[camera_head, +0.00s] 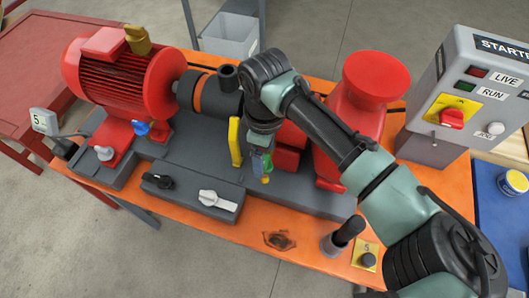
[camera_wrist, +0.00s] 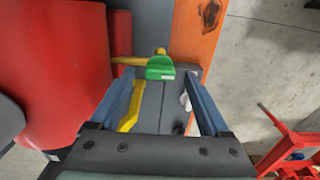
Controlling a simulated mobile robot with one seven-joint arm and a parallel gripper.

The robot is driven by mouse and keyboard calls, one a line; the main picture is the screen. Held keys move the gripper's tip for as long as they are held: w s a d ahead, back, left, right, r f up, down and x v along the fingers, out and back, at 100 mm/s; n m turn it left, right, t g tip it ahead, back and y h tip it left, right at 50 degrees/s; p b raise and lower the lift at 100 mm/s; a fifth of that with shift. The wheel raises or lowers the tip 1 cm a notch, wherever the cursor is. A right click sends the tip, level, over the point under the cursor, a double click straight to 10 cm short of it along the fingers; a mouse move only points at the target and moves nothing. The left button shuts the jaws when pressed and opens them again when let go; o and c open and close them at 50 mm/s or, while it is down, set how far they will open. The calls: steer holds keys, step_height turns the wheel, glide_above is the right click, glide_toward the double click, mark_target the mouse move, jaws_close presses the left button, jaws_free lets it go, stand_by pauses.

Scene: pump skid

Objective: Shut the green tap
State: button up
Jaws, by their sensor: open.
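The green tap (camera_wrist: 160,69) shows in the wrist view as a green handle on a thin yellow pipe (camera_wrist: 128,61). It lies ahead of and between the fingers of my gripper (camera_wrist: 160,82). The gripper is open, with a blue finger on each side and nothing held between them. In the head view my gripper (camera_head: 261,166) points down over the grey skid, beside a yellow plate. A little green of the tap (camera_head: 268,162) shows there; my gripper and wrist hide most of it. I cannot tell whether the fingers touch the tap.
A red motor (camera_head: 120,80) stands left and a red pump body (camera_head: 368,90) right. The yellow plate (camera_head: 235,141) is close left of my gripper. A starter box (camera_head: 470,95) stands at right.

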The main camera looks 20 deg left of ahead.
steer(key=shift+f, duration=0.65)
jaws_close()
